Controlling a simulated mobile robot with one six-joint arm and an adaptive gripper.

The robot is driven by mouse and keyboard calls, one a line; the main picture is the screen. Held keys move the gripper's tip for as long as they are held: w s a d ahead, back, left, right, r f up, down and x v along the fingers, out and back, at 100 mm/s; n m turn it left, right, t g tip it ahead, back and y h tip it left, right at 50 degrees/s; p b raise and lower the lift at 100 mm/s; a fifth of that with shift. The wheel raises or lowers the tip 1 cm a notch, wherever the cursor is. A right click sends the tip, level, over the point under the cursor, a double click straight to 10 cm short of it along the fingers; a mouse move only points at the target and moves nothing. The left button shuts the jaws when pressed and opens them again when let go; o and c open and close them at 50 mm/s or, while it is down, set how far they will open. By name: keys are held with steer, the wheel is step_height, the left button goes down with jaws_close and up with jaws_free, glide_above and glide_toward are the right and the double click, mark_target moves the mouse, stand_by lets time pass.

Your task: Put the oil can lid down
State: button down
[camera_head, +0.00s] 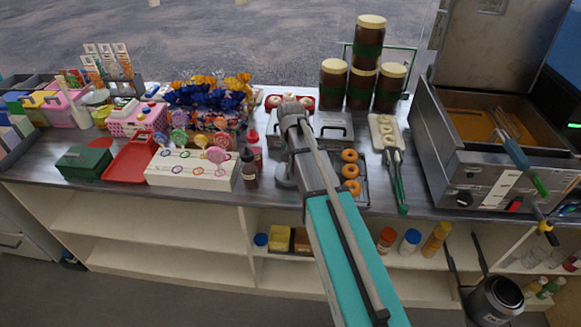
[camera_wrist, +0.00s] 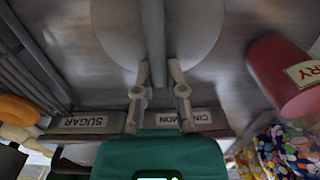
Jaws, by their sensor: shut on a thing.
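In the wrist view, my gripper (camera_wrist: 160,76) is shut on the narrow upright grip of a round grey lid (camera_wrist: 112,32). The lid's disc spreads to both sides of the fingertips and is cut off by the top edge. It is over the grey counter (camera_wrist: 65,88), and I cannot tell whether it touches it. In the head view my arm hides the fingertips and most of what they hold. A dark metal can (camera_head: 495,298) stands low at the right, possibly the oil can.
Trays labelled sugar (camera_wrist: 85,122) and cinnamon (camera_wrist: 200,117) lie close to my gripper, with a red bottle (camera_wrist: 285,75) at right. Doughnuts (camera_head: 350,171), a white lollipop stand (camera_head: 190,180) and a fryer (camera_head: 480,165) crowd the counter. The shelf below at left (camera_head: 150,225) is bare.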

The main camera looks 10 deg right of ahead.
steer(key=shift+f+b, duration=0.35)
steer(key=shift+f, duration=0.3)
steer(key=shift+f, duration=0.15)
steer(key=c, duration=0.7)
jaws_free()
step_height(320, 180, up, 12)
steer(key=p, duration=1.2)
steer(key=shift+r, duration=0.2)
steer(key=s+n, duration=0.1)
steer(key=s, duration=0.5)
steer(key=s+a+n, duration=0.1)
steer(key=s, duration=0.5)
steer(key=s+n, duration=0.2)
steer(key=s, duration=0.5)
steer(key=shift+s+a, duration=0.1)
steer(key=shift+a, duration=0.05)
